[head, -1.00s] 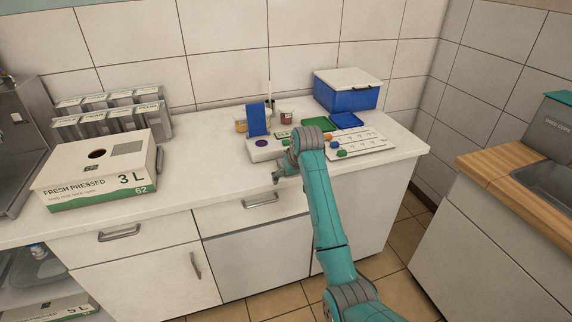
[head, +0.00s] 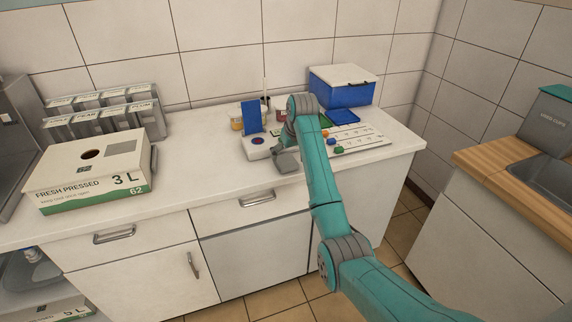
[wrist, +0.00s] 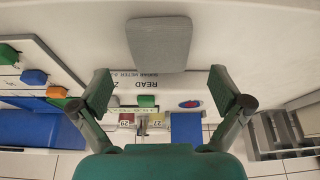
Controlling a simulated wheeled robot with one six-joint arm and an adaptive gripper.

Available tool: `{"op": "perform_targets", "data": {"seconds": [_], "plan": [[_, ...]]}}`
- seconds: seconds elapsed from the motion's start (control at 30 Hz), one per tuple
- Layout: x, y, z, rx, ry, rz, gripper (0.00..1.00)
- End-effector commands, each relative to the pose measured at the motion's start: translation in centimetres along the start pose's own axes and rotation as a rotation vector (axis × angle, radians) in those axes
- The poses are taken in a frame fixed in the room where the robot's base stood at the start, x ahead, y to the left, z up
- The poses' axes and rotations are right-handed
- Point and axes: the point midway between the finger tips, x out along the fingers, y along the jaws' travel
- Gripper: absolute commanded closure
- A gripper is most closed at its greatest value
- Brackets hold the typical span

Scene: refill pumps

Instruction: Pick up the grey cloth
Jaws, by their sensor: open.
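The grey cloth (wrist: 160,45) lies flat on the white counter, a rounded rectangle at the top middle of the wrist view. My gripper (wrist: 160,84) is open and empty, its two green fingers spread wide. The cloth is beyond the fingertips in that view, roughly centred between them and untouched. In the head view a grey patch that looks like the cloth (head: 288,162) shows near the counter's front edge, beside the white device. My fingers are mostly hidden by the arm there.
The white device (head: 257,148) with a blue panel stands close to the cloth. A blue box (head: 343,92) and a board with coloured knobs (head: 352,142) are to the right. A juice carton (head: 88,172) stands left. The counter between carton and device is clear.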

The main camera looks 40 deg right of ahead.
Motion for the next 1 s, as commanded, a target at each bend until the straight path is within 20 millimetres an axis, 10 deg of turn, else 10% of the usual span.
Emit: {"op": "perform_targets", "data": {"seconds": [0.6,0.8,1.0], "plan": [[4.5,0.0,0.1,0.000,-0.001,0.000,0.00],[4.5,0.0,0.1,0.000,-0.001,0.000,0.47],[4.6,0.0,0.2,0.000,-0.001,0.000,0.52]]}}
